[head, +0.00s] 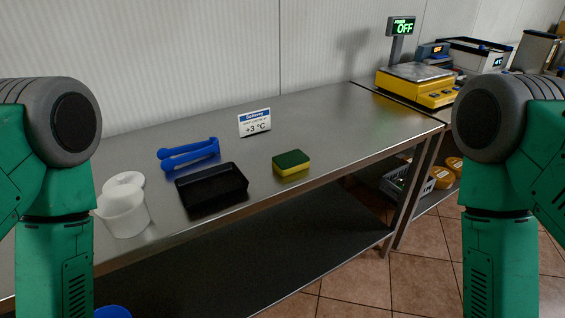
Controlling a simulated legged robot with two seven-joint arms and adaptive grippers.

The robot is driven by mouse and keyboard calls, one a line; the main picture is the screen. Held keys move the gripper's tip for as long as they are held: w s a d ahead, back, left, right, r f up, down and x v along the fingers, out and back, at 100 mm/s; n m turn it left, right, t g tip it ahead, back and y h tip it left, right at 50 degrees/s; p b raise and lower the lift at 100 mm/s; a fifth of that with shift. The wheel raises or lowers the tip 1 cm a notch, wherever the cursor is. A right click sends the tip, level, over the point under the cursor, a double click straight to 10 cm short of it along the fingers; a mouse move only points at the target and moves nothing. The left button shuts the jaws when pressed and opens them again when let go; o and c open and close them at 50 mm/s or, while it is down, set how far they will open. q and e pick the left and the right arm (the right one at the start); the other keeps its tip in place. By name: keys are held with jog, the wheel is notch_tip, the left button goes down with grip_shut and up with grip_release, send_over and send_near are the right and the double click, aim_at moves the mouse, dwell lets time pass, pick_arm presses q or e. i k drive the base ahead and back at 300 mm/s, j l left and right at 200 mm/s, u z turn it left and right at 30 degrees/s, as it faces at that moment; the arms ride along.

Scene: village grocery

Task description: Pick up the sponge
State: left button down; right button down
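The sponge (291,163) is a small block with a dark green top and yellow sides. It lies flat on the steel table (330,117) near its front edge, to the right of a black tray (212,189) and apart from it. Green and grey links of both my arms show at the left and right sides of the head view. Neither of my grippers is in view, and nothing touches the sponge.
A white tub (123,213), a white lid (124,181) and blue tongs (188,153) lie left of the sponge. A small sign (254,122) stands behind it. A yellow scale (417,85) stands at the back right. The table right of the sponge is clear.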

aim_at(286, 164)
jog(key=i+l+z, duration=0.1)
jog(key=i+l+u, duration=0.7)
jog(key=u, duration=0.15)
